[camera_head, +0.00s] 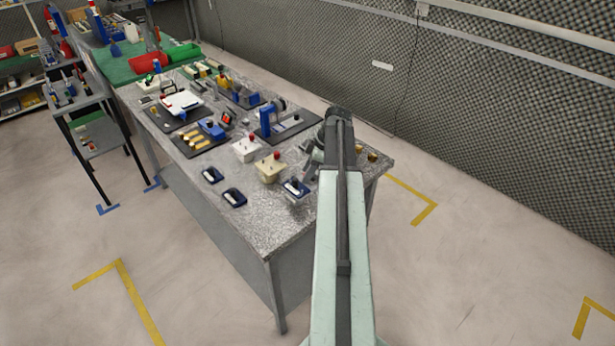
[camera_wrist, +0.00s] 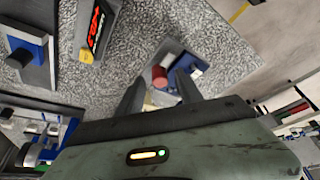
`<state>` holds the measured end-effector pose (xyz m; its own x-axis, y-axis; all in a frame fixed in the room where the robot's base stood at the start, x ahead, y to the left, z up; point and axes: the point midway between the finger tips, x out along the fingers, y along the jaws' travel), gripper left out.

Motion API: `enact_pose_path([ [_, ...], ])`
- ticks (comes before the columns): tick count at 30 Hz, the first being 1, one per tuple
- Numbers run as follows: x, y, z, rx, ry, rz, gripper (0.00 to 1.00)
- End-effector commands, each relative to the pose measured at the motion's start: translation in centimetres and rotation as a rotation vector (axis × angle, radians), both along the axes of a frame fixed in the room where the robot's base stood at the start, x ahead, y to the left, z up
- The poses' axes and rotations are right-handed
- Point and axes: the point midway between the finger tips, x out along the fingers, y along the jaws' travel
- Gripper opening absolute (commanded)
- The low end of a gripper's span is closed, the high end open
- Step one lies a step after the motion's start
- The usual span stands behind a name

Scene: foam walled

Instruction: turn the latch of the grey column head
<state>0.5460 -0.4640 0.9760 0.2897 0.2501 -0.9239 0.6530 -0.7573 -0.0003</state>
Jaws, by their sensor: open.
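My gripper (camera_wrist: 160,88) is open in the wrist view, with its two dark fingers pointing away over the speckled bench top. A red round knob (camera_wrist: 159,75) shows between the fingertips, beside a dark grey block (camera_wrist: 170,51). Blue and white parts (camera_wrist: 196,72) show by the right finger. I cannot tell whether the fingers touch any of these. In the head view my gripper (camera_head: 311,167) is low over the bench's near right end, partly behind my arm. I cannot make out the grey column head or its latch for certain; my arm hides part of that area.
The bench (camera_head: 262,222) carries a white box with a red button (camera_head: 246,149), a cream box (camera_head: 270,169), a blue-and-white switch (camera_head: 295,187) and a blue fixture (camera_head: 268,122). Two brass knobs (camera_head: 366,153) stand right of my arm. Open floor surrounds the bench's near end.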

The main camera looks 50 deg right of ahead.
Motion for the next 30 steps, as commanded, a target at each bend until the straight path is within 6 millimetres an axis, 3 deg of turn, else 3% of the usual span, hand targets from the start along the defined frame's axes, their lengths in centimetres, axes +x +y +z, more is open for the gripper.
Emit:
enact_pose_path([
  [3, 0.01, 0.01, 0.14, 0.000, 0.000, 0.000, 0.40],
  [7, 0.03, 0.02, 0.15, 0.000, 0.000, 0.001, 0.04],
  [8, 0.03, 0.02, 0.15, 0.000, 0.000, 0.001, 0.00],
  [20, -0.01, 0.16, 0.14, -0.001, -0.001, -0.051, 0.00],
  [30, -0.16, 0.44, 0.14, -0.002, -0.001, -0.295, 0.00],
])
